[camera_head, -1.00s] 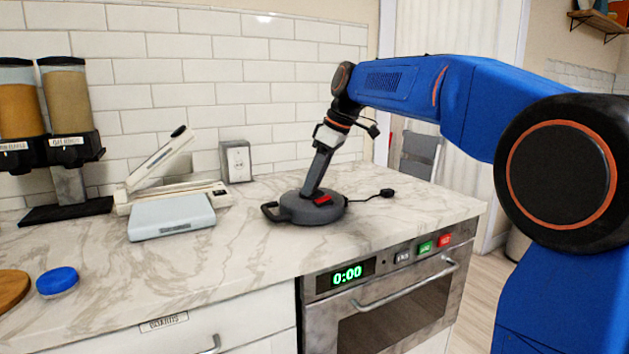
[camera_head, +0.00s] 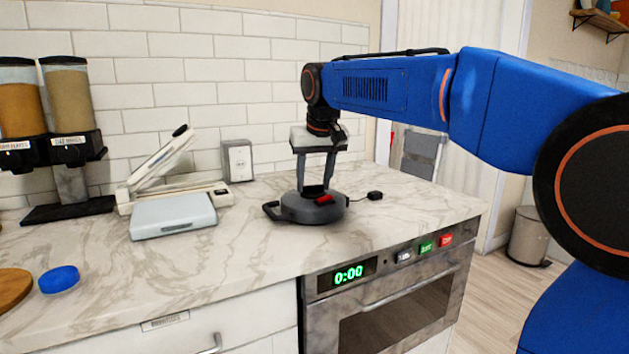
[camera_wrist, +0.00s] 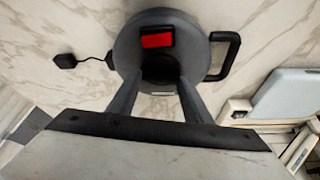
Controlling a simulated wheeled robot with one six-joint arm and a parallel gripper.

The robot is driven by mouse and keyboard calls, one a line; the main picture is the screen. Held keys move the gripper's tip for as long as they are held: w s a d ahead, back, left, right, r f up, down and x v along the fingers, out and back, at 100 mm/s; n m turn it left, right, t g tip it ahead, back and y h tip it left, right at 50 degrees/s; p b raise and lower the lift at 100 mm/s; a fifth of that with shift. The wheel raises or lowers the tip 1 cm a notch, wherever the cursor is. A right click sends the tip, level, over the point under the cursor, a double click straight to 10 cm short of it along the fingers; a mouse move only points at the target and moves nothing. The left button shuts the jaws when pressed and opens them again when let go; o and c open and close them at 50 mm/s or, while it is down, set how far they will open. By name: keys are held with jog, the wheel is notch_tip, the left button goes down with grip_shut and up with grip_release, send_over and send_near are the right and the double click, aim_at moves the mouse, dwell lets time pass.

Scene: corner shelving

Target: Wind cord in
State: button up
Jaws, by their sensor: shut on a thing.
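A dark grey round cord reel (camera_head: 300,208) lies on the marble counter, with a loop handle (camera_head: 270,211) on its left and a red button (camera_head: 324,200) on its front. It also shows in the wrist view (camera_wrist: 190,32), with its red button (camera_wrist: 157,41). A short black cord runs from its right side to a black plug (camera_head: 375,195), also in the wrist view (camera_wrist: 66,62). My gripper (camera_head: 313,190) points down over the reel. In the wrist view, its fingers (camera_wrist: 160,80) are shut on the dark knob (camera_wrist: 160,66) at the reel's centre, partly hidden by them.
A pale blue-grey scale-like box (camera_head: 172,215) and a white device with a raised arm (camera_head: 160,165) stand left. Two dispensers (camera_head: 70,110) are further left. An oven (camera_head: 400,290) is below. The front counter is mostly clear.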

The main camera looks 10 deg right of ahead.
jog(key=m, duration=0.1)
jog(key=m+h, duration=0.1)
jog(key=m, duration=0.2)
jog(key=shift+a+m+h, duration=0.25)
jog(key=shift+m+h, duration=0.05)
jog(key=shift+h, duration=0.1)
jog(key=m+g+h, duration=0.1)
jog(key=m, duration=0.2)
jog(key=shift+w+a+m, duration=0.1)
jog(key=shift+m, duration=0.2)
jog(key=m, duration=0.2)
jog(key=m+g+h, duration=0.1)
jog(key=m, duration=0.1)
jog(key=shift+w+h, duration=0.15)
jog(key=shift+h, duration=0.15)
jog(key=shift+m+g, duration=0.7)
jog(key=shift+m, duration=0.9)
jog(key=o, duration=0.8)
